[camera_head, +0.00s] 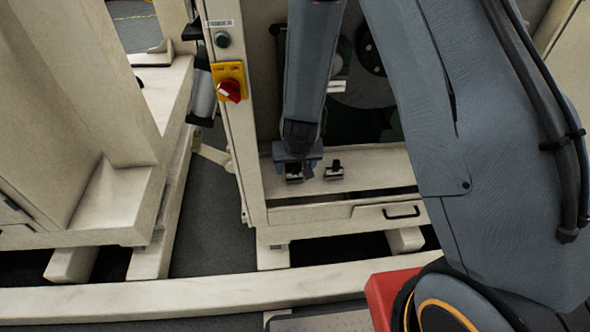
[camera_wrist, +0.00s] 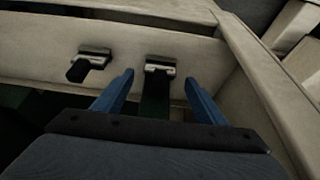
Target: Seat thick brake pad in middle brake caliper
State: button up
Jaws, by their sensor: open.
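Two small metal pieces, each with a dark upright part, sit on a pale ledge (camera_head: 375,172); they look like the brake pads. One piece (camera_head: 293,178) is just below my gripper (camera_head: 297,160), and the other piece (camera_head: 334,173) stands to its right. In the wrist view, my gripper (camera_wrist: 156,92) is open, with its blue fingers on either side of the dark part of one piece (camera_wrist: 160,68). The fingers look apart from it. The other piece (camera_wrist: 93,57) lies outside the left finger. I cannot tell which is thicker. I cannot make out a caliper.
The ledge is inside a cream machine frame with an upright post (camera_head: 240,130) on the left. A red switch on a yellow plate (camera_head: 229,83) is on that post. A drawer handle (camera_head: 401,212) is below the ledge. A dark opening with a round disc lies behind.

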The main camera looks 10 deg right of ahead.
aim_at(296, 168)
jog(key=v, duration=0.3)
jog(key=shift+s+r+p, duration=0.1)
jog(key=shift+s+p, duration=0.05)
jog(key=shift+p, duration=0.15)
jog(key=shift+d+r, duration=0.1)
jog(key=shift+r, duration=0.1)
jog(key=s+d+r+m+g, duration=0.1)
jog(key=s+d+r+g, duration=0.1)
jog(key=s+d+r, duration=0.8)
jog(key=s+d+r+m+g, duration=0.1)
jog(key=s+d+r+g, duration=0.1)
jog(key=s+d+r, duration=0.75)
jog(key=s+a+r+n+p, duration=0.1)
jog(key=s+a+r+p, duration=0.1)
jog(key=a+p, duration=0.3)
jog(key=shift+a+r+n, duration=0.3)
jog(key=shift+a+r, duration=0.5)
jog(key=shift+a, duration=0.05)
jog(key=shift+s+a+r, duration=0.1)
jog(key=shift+a, duration=0.15)
jog(key=shift+c, duration=1.3)
jog(key=shift+a, duration=0.15)
jog(key=c, duration=0.3)
jog(key=shift+c, duration=1.1)
